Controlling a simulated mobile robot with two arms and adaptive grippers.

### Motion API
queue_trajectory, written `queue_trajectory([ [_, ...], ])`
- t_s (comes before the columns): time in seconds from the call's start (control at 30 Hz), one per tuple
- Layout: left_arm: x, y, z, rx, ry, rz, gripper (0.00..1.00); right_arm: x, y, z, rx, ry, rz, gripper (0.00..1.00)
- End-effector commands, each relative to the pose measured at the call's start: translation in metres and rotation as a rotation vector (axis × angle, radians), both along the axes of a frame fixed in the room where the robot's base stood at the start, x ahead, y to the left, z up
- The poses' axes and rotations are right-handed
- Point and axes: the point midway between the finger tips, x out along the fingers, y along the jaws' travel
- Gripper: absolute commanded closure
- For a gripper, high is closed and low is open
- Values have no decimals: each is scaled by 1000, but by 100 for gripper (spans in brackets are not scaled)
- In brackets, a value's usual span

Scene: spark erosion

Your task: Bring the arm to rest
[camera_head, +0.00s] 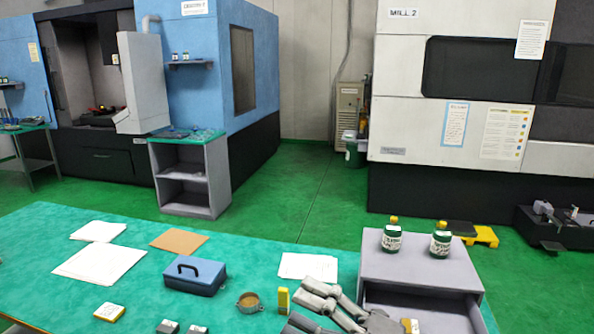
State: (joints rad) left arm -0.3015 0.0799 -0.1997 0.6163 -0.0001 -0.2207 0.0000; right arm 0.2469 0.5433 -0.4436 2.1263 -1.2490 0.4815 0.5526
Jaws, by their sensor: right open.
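My right gripper (299,302) is at the bottom centre of the head view, over the front part of the green table (225,228). Its grey fingers point left and are spread apart, with nothing seen between them. The yellow block (283,299) stands just left of the upper finger; I cannot tell whether they touch. The grey cabinet (418,262) is right of the gripper, and the wrist partly covers its left front. My left gripper is not in view.
The blue toolbox (194,276), round tin (249,302), papers (100,262) and a small yellow-white box (108,312) lie on the table to the left. Two green bottles (391,238) (440,242) stand on the cabinet. Machines stand beyond a green floor.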

Motion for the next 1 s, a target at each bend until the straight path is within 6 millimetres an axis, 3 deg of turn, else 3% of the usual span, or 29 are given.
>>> queue_trajectory([
  [0.1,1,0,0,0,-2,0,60,17,-31,22,261,106,-170,39],
  [0.23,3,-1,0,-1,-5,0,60,39,-81,16,493,270,-391,39],
  [0.37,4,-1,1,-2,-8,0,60,53,-134,-22,664,484,-633,39],
  [0.47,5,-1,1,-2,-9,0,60,51,-170,-70,745,680,-822,39],
  [0.57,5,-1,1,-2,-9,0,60,33,-197,-128,783,902,-1004,39],
  [0.73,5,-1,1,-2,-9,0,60,-29,-216,-225,746,1304,-1261,39],
  [0.9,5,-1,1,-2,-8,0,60,-99,-211,-283,638,1630,-1400,39],
  [1.0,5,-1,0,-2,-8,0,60,-138,-204,-304,564,1789,-1445,39],
])
